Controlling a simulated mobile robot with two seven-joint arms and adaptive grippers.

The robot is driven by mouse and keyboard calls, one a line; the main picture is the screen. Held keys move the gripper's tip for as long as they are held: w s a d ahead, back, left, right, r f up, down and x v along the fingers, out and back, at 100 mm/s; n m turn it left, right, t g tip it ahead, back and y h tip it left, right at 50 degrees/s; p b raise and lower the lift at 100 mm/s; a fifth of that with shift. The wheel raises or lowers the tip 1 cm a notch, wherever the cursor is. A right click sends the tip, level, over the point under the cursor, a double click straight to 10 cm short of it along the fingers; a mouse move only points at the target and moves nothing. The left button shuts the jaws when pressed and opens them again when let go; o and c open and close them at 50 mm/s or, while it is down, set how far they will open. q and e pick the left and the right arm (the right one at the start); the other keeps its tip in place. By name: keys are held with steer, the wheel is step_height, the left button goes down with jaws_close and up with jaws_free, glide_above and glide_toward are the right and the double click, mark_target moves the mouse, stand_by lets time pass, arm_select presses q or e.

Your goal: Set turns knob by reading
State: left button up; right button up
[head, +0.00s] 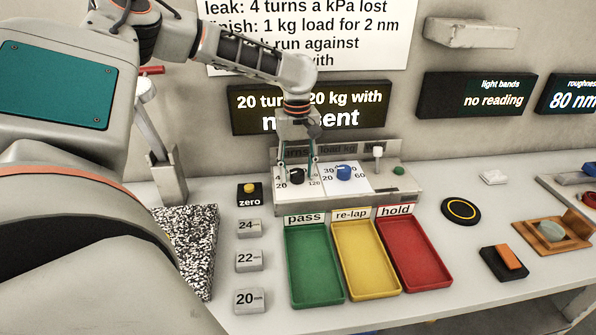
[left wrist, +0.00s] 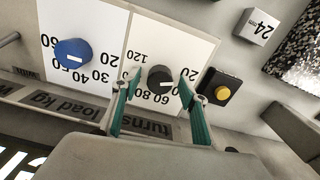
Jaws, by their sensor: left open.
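The black turns knob (head: 297,176) sits on a white dial card on the control panel. It also shows in the left wrist view (left wrist: 160,77), upside down, with its white mark toward the picture's lower right; the exact reading is unclear. My left gripper (head: 296,170) points down over it, its green fingers open, one on each side of the knob. In the left wrist view a gap shows between fingers (left wrist: 158,98) and knob. The blue load kg knob (head: 344,172) is beside it, also in the left wrist view (left wrist: 73,53). My right gripper is not in view.
A wall display (head: 350,97) reads 20 turns, 20 kg, partly hidden by my arm. Other displays read no reading (head: 490,101) and 80 nm (head: 572,99). Green (head: 315,265), yellow (head: 366,262) and red (head: 413,255) trays lie in front. The zero button (head: 249,190) is left.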

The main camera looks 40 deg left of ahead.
arm_select(q)
steer(key=shift+f, duration=0.1)
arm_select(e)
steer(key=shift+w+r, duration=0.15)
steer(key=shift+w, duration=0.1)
arm_select(q)
steer(key=c, duration=1.1)
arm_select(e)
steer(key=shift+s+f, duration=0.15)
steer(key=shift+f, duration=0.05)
